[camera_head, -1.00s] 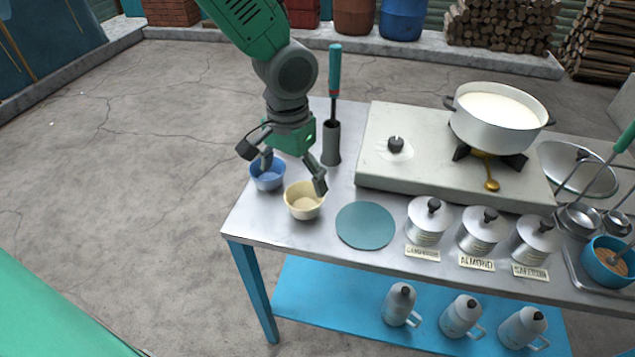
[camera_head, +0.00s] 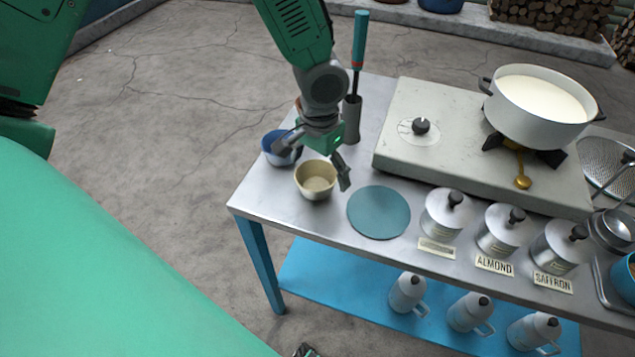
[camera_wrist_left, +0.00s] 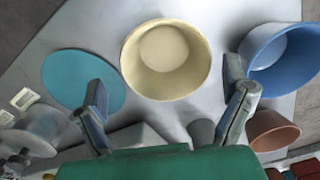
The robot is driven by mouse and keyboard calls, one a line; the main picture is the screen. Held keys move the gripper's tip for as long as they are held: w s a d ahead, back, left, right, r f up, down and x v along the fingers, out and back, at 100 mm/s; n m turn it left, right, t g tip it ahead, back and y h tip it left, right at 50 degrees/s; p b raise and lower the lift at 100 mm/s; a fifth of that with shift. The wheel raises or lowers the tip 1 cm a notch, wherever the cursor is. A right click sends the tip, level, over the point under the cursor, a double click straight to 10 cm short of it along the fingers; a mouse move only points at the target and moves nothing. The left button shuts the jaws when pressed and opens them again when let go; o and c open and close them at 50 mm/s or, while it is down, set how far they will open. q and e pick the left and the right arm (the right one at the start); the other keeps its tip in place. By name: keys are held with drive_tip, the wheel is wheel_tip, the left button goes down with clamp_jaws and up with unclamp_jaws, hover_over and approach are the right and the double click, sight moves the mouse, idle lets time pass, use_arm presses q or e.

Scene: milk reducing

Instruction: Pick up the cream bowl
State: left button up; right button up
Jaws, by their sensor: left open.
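The cream bowl (camera_head: 316,183) stands upright and empty near the table's left end. In the left wrist view the cream bowl (camera_wrist_left: 165,62) lies ahead of the fingers, in line with the gap between them. My left gripper (camera_head: 313,166) is open at the bowl, one finger on each side; whether either touches it I cannot tell. Its two fingers also show in the left wrist view (camera_wrist_left: 166,95), spread wide with nothing between the tips.
A blue bowl (camera_head: 279,150) sits close beside the left finger. A teal disc (camera_head: 379,212) lies right of the cream bowl. A holder with a teal-handled tool (camera_head: 352,118) stands behind. The stove slab (camera_head: 440,160) carries a pot of milk (camera_head: 540,108). Labelled canisters (camera_head: 446,215) line the front.

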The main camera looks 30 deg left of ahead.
sight(316, 187)
use_arm(q)
drive_tip(key=f, duration=0.4)
drive_tip(key=shift+a+f, duration=0.35)
drive_tip(key=shift+a, duration=0.05)
drive_tip(key=shift+s, duration=0.1)
drive_tip(key=c, duration=1.2)
